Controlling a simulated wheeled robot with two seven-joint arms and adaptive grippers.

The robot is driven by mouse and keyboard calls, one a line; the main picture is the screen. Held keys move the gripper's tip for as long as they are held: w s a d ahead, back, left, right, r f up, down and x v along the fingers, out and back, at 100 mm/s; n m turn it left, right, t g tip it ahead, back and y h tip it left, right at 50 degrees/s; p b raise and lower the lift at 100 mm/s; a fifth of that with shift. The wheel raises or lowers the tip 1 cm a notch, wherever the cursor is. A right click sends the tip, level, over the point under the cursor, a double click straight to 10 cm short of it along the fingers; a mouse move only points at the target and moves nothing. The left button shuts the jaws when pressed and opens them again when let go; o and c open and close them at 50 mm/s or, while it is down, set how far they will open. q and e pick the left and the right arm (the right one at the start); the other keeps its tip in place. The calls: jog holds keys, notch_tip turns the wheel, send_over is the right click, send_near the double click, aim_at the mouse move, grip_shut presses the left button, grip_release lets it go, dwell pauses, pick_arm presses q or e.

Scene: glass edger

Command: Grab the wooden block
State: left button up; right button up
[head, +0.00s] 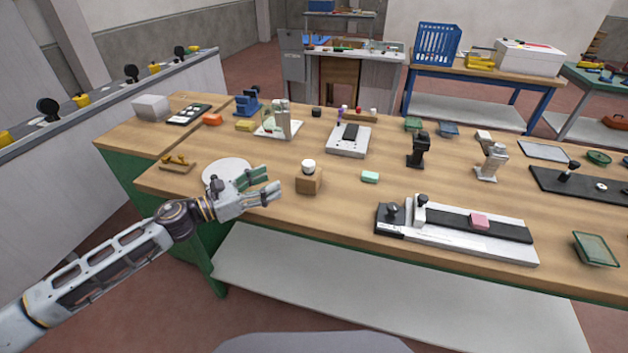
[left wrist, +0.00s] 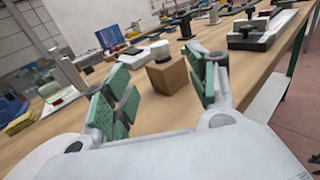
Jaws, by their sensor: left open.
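The wooden block (head: 308,184) is a small brown cube on the wooden bench top, near the front edge. A white and black round piece (head: 308,167) shows at its top in the head view. My left gripper (head: 272,183) is open, just left of the block, its green-padded fingers pointing toward it. In the left wrist view the block (left wrist: 171,76) stands beyond the fingertips, in the gap between the open fingers (left wrist: 165,90), with nothing held. The round piece (left wrist: 160,50) shows behind or on it there; I cannot tell which. My right gripper is not in view.
A white round disc (head: 226,170) lies on the bench under and behind my left gripper. A long black and white fixture (head: 455,230) is further right. A grey plate device (head: 348,140) stands behind.

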aim_at(303, 167)
pick_arm(q)
jog(key=shift+s+a+r, duration=0.1)
jog(key=shift+a, duration=0.1)
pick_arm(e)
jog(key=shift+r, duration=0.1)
pick_arm(q)
jog(key=shift+p+x, duration=0.45)
jog(key=shift+x, duration=1.35)
jog(key=shift+p+x, duration=0.3)
jog(key=shift+x, duration=2)
jog(key=shift+d, duration=0.15)
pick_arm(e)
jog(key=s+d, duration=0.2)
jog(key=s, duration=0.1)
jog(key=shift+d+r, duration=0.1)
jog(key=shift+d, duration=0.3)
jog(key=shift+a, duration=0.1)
